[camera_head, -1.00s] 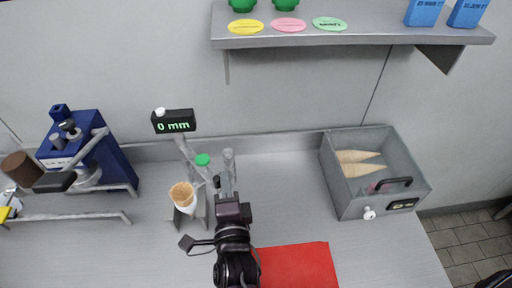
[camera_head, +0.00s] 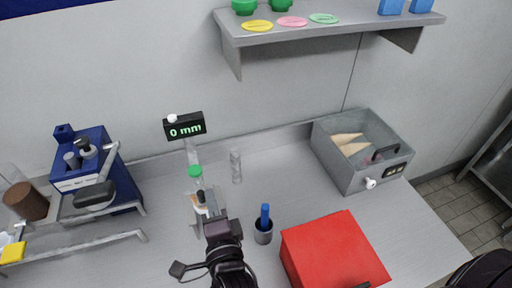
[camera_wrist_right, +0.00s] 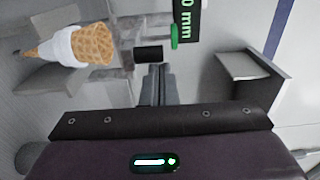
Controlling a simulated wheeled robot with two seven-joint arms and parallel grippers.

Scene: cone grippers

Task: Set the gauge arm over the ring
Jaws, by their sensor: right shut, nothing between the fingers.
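The gauge has a black display (camera_head: 185,126) reading 0 mm, a green cap (camera_head: 195,171) and a black knob (camera_head: 202,195) below it. My right gripper (camera_head: 212,215) is just in front of this knob in the head view and hides most of the cone stand. In the right wrist view, my gripper's fingers (camera_wrist_right: 158,84) are shut and empty, with the black knob (camera_wrist_right: 148,53) close ahead of their tips. The green cap (camera_wrist_right: 174,37) is beyond. A waffle cone in a white sleeve (camera_wrist_right: 78,47) lies to the left. I cannot make out a separate ring. My left gripper is out of view.
A red box (camera_head: 335,250) and a cup with a blue stick (camera_head: 263,232) stand right of my arm. A grey bin with cones (camera_head: 361,185) is at the back right. A blue machine (camera_head: 95,170) stands at the left. A shelf (camera_head: 330,25) hangs above.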

